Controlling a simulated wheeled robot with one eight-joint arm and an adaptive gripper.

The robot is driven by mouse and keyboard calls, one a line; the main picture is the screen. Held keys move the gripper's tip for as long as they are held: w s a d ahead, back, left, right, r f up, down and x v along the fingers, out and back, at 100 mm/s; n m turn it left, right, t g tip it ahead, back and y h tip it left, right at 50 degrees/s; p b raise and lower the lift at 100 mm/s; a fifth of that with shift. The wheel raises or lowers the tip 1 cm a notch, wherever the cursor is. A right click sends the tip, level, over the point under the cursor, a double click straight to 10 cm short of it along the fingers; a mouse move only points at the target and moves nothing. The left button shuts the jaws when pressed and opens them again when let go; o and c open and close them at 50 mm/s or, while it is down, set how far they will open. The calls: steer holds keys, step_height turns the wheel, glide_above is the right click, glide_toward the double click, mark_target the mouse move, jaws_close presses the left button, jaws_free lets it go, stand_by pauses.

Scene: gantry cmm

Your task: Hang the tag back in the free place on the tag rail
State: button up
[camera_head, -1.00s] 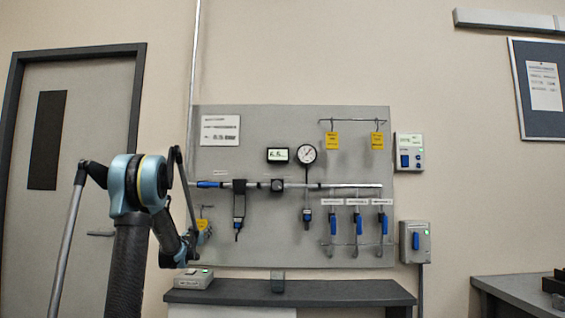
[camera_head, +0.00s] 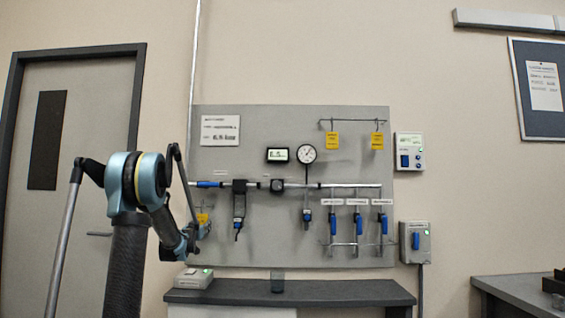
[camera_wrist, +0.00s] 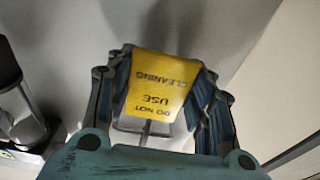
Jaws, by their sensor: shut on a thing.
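My gripper (camera_wrist: 160,72) is shut on a yellow tag (camera_wrist: 158,88) in the wrist view. The tag carries dark print, "DO NOT USE" and "CLEANING", upside down in the picture. In the head view the held tag (camera_head: 202,218) shows as a small yellow patch at the grey panel's left side, partly hidden by my arm. The tag rail (camera_head: 352,121) is a thin dark bar at the panel's upper right. Two yellow tags hang from it, a left one (camera_head: 332,141) and a right one (camera_head: 377,141), with a bare stretch between them.
The grey panel (camera_head: 262,130) carries a round gauge (camera_head: 307,154), a small display (camera_head: 278,155), a horizontal pipe (camera_head: 340,186) and several blue-handled valves below the rail. A dark shelf (camera_head: 340,293) stands underneath. The wall right of the panel holds two control boxes.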

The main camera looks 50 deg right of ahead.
steer(key=shift+r, duration=0.2)
steer(key=shift+a, duration=0.1)
steer(key=r+v, duration=0.1)
steer(key=v, duration=0.8)
steer(key=shift+s+a, duration=0.3)
steer(key=shift+s, duration=0.15)
stand_by(0.8)
steer(key=shift+r, duration=0.1)
stand_by(0.4)
steer(key=w+a+f+n+t+y, duration=0.35)
steer(key=w+a+f, duration=0.35)
steer(key=w+a, duration=0.35)
steer(key=w+a+f+n+t+y, duration=0.2)
steer(key=w+a+f+t+y, duration=0.15)
steer(key=w+a+f, duration=0.65)
steer(key=w+a+f+n+y, duration=0.1)
steer(key=a+f, duration=0.3)
steer(key=a, duration=0.5)
steer(key=w+a+f+n+y, duration=0.1)
steer(key=a+f+y, duration=0.3)
steer(key=a, duration=0.5)
steer(key=w+a+f+n+y, duration=0.1)
steer(key=a+f+n+y, duration=0.1)
steer(key=a, duration=0.7)
step_height(320, 180, down, 2)
steer(key=shift+w+a+f+y, duration=0.15)
steer(key=shift+w+a+y, duration=0.15)
steer(key=shift+y, duration=0.2)
